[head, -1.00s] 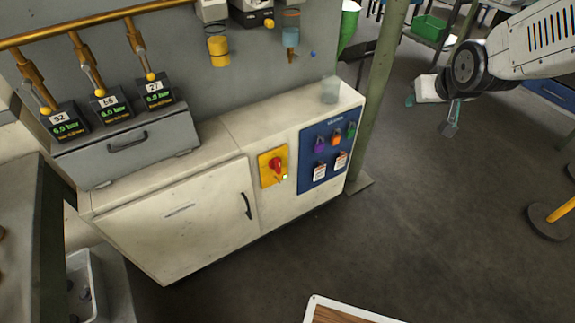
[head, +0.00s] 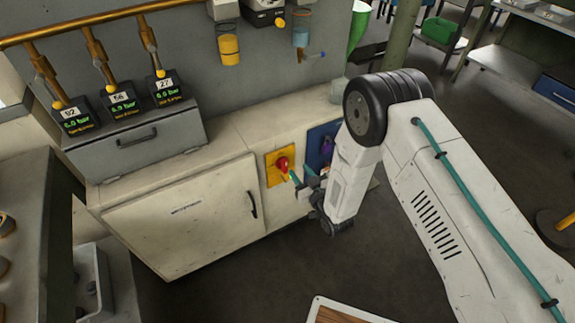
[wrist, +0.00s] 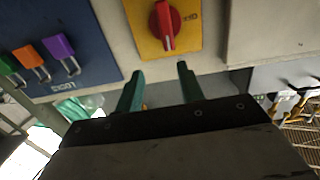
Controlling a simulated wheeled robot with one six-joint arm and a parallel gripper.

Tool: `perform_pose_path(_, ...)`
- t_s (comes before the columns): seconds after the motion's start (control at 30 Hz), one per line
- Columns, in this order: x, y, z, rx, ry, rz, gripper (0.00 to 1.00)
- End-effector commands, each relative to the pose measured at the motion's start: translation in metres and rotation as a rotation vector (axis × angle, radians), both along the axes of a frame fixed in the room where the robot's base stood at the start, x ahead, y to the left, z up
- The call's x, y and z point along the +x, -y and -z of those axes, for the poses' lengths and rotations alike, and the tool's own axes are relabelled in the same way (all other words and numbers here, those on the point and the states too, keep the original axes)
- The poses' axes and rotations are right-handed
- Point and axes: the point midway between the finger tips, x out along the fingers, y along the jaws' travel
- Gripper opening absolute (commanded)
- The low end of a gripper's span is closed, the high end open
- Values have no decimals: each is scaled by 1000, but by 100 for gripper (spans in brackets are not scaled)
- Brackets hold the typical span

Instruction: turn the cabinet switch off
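The cabinet switch is a red rotary knob (head: 282,164) on a yellow plate (head: 273,177) on the front of the cream cabinet (head: 185,215). In the wrist view the knob (wrist: 165,25) is at the top centre, with its grip bar running roughly up and down the picture. Part of a label shows beside it. My gripper (head: 303,176) is just in front of the plate, close to the knob's lower right. In the wrist view its two teal fingers (wrist: 161,73) are spread and empty, pointing toward the knob but not around it.
The blue panel (head: 314,139) beside the switch is mostly hidden behind my arm; its coloured padlocks (wrist: 58,47) show in the wrist view. The cabinet door handle (head: 252,204) is left of the switch. Pressure gauges (head: 120,103) stand above. The floor (head: 235,275) in front is clear.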

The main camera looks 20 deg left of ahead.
Motion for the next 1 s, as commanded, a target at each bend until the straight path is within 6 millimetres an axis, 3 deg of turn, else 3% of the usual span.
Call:
perform_pose_path(0.17,-15,-5,16,34,22,-23,38)
perform_pose_path(0.63,26,-54,16,37,25,-24,38)
perform_pose_path(1.0,33,-62,16,35,22,-23,38)
